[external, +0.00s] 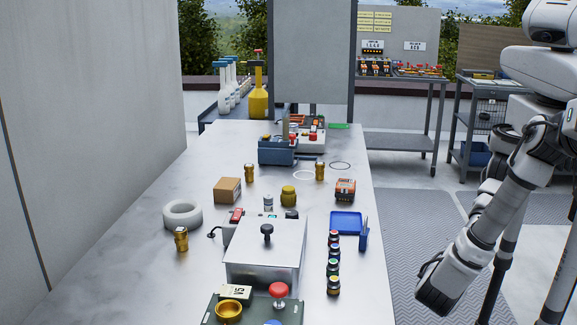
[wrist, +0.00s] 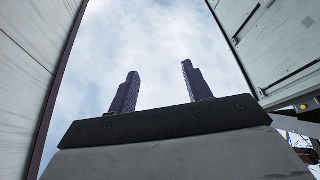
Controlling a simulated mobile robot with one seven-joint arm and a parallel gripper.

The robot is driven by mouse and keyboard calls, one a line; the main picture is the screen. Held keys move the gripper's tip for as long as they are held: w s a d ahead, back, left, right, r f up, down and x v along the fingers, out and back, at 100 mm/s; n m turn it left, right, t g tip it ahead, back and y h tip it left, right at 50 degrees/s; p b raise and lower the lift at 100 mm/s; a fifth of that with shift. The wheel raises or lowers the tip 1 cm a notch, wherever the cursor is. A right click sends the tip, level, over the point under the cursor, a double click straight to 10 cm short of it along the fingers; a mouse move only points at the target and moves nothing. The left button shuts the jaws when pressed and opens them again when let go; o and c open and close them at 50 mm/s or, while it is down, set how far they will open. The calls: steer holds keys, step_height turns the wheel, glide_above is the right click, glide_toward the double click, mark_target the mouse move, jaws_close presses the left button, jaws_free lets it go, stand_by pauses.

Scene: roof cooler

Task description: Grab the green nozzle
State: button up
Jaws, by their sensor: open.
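A small green piece (external: 339,126) lies at the far end of the table, near its right corner. It is the only clearly green loose thing I can make out, and it is too small to tell whether it is the nozzle. My gripper (wrist: 160,70) shows in the wrist view with its two dark fingers apart and nothing between them. In the external view my arm is at the right, off the table's right side and far from the green piece.
The long table (external: 130,250) carries a metal box (external: 265,255), a blue tray (external: 346,223), a row of small jars (external: 333,267), a white ring (external: 182,214), a cardboard box (external: 227,190) and a blue bin (external: 277,151). A tall grey panel (external: 312,55) stands behind.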

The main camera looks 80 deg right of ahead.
steer(key=w+a+f+n+t+h, duration=0.1)
steer(key=w+f+t+h, duration=0.3)
steer(key=w+f+h, duration=0.65)
steer(key=m+h+b, duration=0.4)
steer(key=m+h, duration=0.1)
steer(key=h, duration=0.7)
glide_above(334, 261)
step_height(334, 261, down, 24)
steer(key=shift+w+d, duration=0.15)
steer(key=shift+f+p, duration=0.3)
steer(key=shift+f, duration=2.75)
